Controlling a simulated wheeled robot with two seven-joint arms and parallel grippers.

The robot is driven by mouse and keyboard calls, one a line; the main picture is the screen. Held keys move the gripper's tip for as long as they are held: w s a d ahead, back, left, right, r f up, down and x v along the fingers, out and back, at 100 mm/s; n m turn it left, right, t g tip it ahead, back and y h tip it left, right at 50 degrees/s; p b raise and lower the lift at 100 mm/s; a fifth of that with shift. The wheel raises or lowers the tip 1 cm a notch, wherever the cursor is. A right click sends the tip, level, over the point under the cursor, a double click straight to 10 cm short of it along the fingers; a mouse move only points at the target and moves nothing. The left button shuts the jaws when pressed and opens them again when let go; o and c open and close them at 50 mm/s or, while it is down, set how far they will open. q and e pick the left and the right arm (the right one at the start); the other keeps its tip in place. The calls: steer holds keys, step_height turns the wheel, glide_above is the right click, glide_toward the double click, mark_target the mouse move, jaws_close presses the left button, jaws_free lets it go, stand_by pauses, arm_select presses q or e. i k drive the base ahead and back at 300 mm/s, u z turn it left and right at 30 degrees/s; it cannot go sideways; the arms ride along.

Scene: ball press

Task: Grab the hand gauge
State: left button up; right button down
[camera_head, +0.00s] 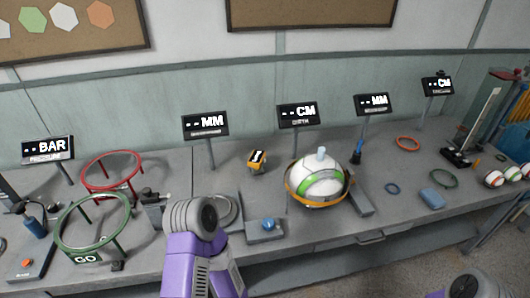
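A small yellow and black hand-held device (257,160), which looks like the hand gauge, stands on the grey bench behind my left arm, left of the white and green ball. It stands free, with nothing touching it from above. My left arm shows as purple links and a grey joint at lower centre, in front of the bench. My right arm shows only as a grey and purple piece at the bottom right edge. No fingers of either gripper can be seen.
A white and green ball (322,180) sits in an orange ring on the bench (290,228). A green ring stand (88,199) and a red ring stand (112,155) are at left. Display signs line the back. A blue block (433,197) lies at right.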

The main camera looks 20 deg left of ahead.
mark_target(255, 161)
steer(key=u, duration=0.85)
steer(key=k, duration=0.25)
